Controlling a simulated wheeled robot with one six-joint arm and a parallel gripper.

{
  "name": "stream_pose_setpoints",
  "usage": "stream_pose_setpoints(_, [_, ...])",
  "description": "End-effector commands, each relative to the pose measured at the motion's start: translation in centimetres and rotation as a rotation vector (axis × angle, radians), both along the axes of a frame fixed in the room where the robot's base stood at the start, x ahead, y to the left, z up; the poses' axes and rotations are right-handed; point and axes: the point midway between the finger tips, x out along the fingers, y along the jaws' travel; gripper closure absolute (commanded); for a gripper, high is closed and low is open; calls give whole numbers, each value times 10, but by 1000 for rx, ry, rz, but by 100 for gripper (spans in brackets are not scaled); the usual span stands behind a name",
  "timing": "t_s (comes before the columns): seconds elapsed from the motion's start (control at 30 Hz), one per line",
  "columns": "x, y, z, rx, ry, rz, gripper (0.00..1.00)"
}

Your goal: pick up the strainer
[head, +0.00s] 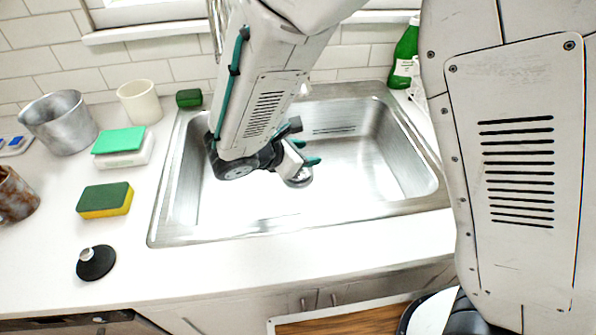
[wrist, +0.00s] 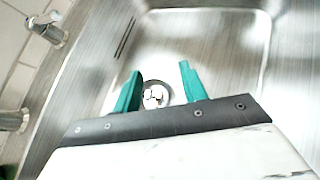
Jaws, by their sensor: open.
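The strainer (head: 299,180) is a small round metal piece at the drain on the sink floor, partly hidden by my gripper in the head view. In the wrist view the strainer (wrist: 155,95) shows between and beyond the teal fingers, with a bright middle. My gripper (head: 306,153) is inside the sink basin, above the strainer; I cannot tell the exact height. Its two teal fingers are apart and empty, as the wrist view of my gripper (wrist: 160,71) also shows.
The steel sink (head: 175,215) has raised walls around the gripper. A faucet (wrist: 50,28) stands at the left in the wrist view. On the left counter are a black stopper (head: 95,263), a sponge (head: 105,200) and a metal pot (head: 62,122). A green bottle (head: 404,55) stands behind right.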

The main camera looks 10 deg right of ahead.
Motion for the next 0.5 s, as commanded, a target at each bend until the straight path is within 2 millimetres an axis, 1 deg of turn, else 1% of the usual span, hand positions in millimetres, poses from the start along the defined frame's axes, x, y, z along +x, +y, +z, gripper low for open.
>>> stream_pose_setpoints(0.03, [1,18,-17,-45,24,80,57])
stream_pose_setpoints(0.1, [3,35,-32,-91,44,165,57])
stream_pose_setpoints(0.2, [4,52,-47,-134,63,248,57])
stream_pose_setpoints(0.27, [5,57,-53,-149,69,275,57])
stream_pose_setpoints(0.33, [8,57,-58,-157,74,290,57])
stream_pose_setpoints(0.5, [20,46,-67,-158,74,292,57])
